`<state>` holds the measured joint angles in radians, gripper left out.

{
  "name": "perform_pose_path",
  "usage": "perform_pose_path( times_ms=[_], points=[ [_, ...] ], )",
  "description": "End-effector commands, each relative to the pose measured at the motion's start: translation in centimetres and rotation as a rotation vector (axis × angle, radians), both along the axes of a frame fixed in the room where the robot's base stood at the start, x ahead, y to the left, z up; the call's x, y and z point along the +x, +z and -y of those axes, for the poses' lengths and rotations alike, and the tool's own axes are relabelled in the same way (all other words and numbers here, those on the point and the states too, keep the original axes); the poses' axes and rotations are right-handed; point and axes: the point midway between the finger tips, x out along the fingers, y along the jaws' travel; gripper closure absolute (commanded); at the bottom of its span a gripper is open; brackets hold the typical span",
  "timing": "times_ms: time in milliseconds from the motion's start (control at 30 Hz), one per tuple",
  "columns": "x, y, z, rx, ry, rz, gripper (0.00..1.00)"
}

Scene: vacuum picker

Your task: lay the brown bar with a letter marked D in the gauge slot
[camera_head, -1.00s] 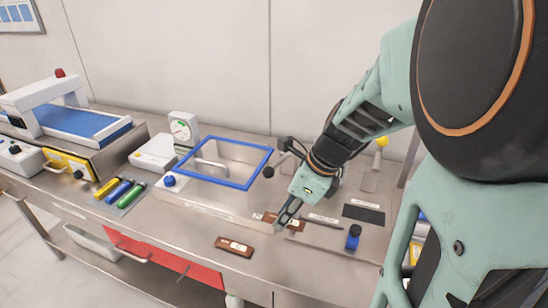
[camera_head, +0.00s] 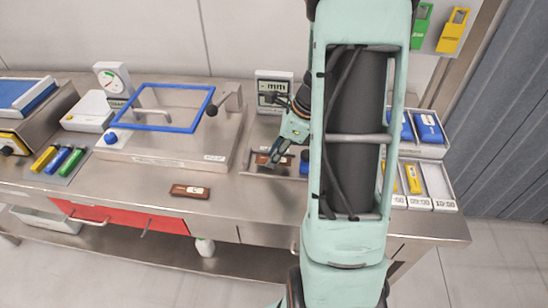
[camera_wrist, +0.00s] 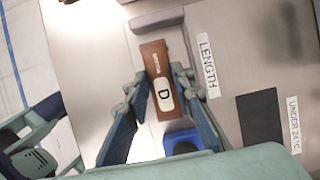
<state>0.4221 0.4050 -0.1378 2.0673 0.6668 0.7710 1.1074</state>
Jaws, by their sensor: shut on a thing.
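The brown bar (camera_wrist: 153,55) shows a white label with the letter D in the wrist view. My gripper (camera_wrist: 159,88) is shut on it, with one finger along each long side. The bar lies lengthwise between a grey end block (camera_wrist: 158,20) and a blue knob (camera_wrist: 182,141) of the length gauge, beside the LENGTH label (camera_wrist: 208,65). I cannot tell whether it rests fully on the slot floor. In the head view my gripper (camera_head: 276,155) and the bar (camera_head: 262,160) are at the gauge plate, partly hidden by my arm.
Another brown bar (camera_head: 190,191) lies near the bench's front edge. A blue-rimmed vacuum box (camera_head: 165,108) stands to the left, and a display unit (camera_head: 274,92) behind. Trays (camera_head: 445,190) stand to the right. A dark pad (camera_wrist: 262,117) lies beside the gauge.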

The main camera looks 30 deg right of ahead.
Motion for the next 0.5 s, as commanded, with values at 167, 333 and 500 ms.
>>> perform_pose_path(
  times_ms=[167,333,500],
  points=[
    [0.0,-1.38,-0.02,-0.001,0.0,0.001,1.0],
    [0.0,-1.35,-0.03,-0.001,0.0,0.001,1.0],
    [0.0,-1.65,-0.04,0.0,0.0,0.0,0.73]
  ],
)
